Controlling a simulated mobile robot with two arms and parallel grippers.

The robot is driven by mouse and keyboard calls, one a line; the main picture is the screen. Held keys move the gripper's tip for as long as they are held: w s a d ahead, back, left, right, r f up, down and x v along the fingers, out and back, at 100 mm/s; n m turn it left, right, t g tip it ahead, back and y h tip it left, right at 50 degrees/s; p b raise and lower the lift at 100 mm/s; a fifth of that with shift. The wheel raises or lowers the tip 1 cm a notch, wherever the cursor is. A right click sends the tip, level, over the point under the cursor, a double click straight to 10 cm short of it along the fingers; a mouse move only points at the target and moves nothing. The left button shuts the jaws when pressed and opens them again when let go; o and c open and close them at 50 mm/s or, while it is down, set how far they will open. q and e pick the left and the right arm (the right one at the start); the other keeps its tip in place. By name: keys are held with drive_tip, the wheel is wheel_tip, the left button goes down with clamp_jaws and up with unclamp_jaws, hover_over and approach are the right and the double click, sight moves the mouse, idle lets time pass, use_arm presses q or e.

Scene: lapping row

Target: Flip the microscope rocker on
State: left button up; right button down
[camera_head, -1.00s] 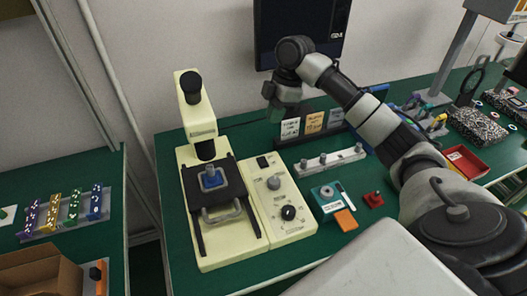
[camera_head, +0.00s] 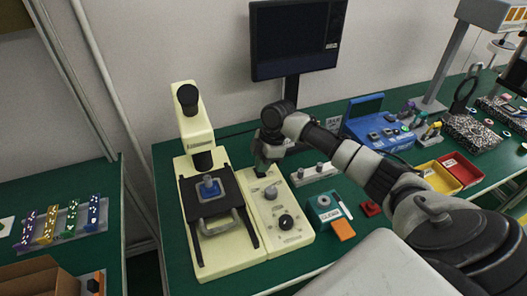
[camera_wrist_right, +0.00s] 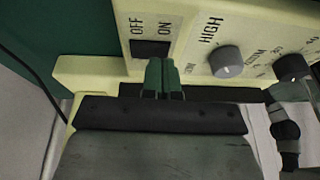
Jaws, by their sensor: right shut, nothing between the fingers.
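The cream microscope (camera_head: 196,130) stands on the green bench, with a blue piece (camera_head: 208,187) on its black stage. Its cream control box (camera_head: 298,232) is on its right side. Which side is pressed I cannot tell. My right gripper (camera_wrist_right: 160,72) is shut and empty, its green fingertips just below the rocker in that view; contact is unclear. In the head view the right gripper (camera_head: 263,168) is over the back of the control box and hides the rocker. My left gripper is not in view.
A monitor (camera_head: 298,38) stands behind. My right arm crosses the right part of the bench.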

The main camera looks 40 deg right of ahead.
drive_tip(key=shift+f, duration=0.35)
drive_tip(key=shift+s+a+f+p, duration=0.1)
drive_tip(key=shift+s+f+p, duration=0.1)
drive_tip(key=shift+p, duration=0.2)
drive_tip(key=shift+w, duration=0.15)
drive_tip(key=shift+w+d+r, duration=0.2)
drive_tip(key=shift+w, duration=0.45)
drive_tip(key=shift+r, duration=0.1)
